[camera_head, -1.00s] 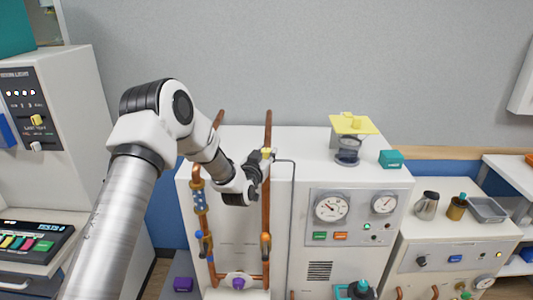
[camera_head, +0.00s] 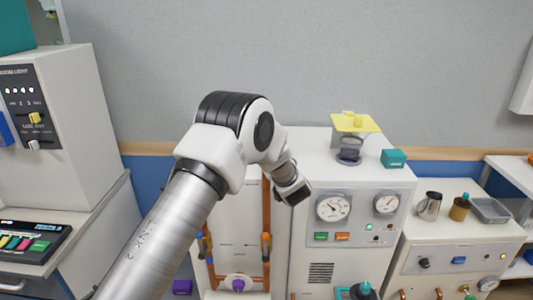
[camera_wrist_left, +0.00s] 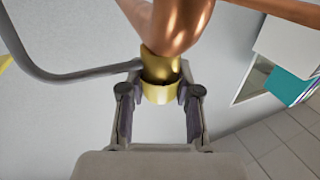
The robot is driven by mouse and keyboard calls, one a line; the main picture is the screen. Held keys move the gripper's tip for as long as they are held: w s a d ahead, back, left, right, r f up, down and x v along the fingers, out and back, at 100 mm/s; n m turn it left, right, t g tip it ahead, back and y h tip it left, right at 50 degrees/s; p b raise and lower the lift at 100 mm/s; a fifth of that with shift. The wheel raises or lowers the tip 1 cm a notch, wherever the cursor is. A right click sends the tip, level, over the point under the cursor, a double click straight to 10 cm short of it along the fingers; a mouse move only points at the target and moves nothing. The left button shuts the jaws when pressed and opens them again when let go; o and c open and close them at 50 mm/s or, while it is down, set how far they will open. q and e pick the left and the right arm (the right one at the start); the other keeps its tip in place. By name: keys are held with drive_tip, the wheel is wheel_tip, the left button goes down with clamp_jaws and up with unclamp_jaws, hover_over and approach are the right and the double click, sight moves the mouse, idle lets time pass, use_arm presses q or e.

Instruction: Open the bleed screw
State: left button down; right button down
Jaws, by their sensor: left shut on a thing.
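The brass bleed screw (camera_wrist_left: 159,93) shows in the left wrist view as a short yellow collar. It sits on a brass fitting below a copper pipe (camera_wrist_left: 178,25), with a thin grey tube running off to the left. My left gripper (camera_wrist_left: 160,98) has its two dark fingers on either side of the brass collar, shut on it. In the head view my arm covers the screw and the top of the copper pipes (camera_head: 267,220). My right gripper is not in view.
A grey counter with a metal jug (camera_head: 430,205) stands at right. A white machine (camera_head: 80,130) stands at left.

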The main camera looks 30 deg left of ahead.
use_arm(q)
drive_tip(key=n+g+y, duration=0.2)
drive_tip(key=n+g, duration=0.1)
drive_tip(key=g, duration=0.1)
drive_tip(key=shift+d+n+g+y+b, duration=0.1)
drive_tip(key=shift+n+g+y+b, duration=0.3)
drive_tip(key=n+g+b, duration=0.1)
drive_tip(key=n+g, duration=0.1)
drive_tip(key=g, duration=0.1)
drive_tip(key=shift+g+y, duration=0.3)
drive_tip(key=shift+y, duration=0.1)
drive_tip(key=shift+n+g+b, duration=0.75)
drive_tip(key=shift+n+g, duration=0.15)
drive_tip(key=shift+g, duration=0.2)
drive_tip(key=shift+r, duration=0.1)
drive_tip(key=shift+r+n+g, duration=0.1)
drive_tip(key=shift+n+g, duration=0.2)
drive_tip(key=shift+g, duration=0.2)
drive_tip(key=c, duration=0.8)
unclamp_jaws()
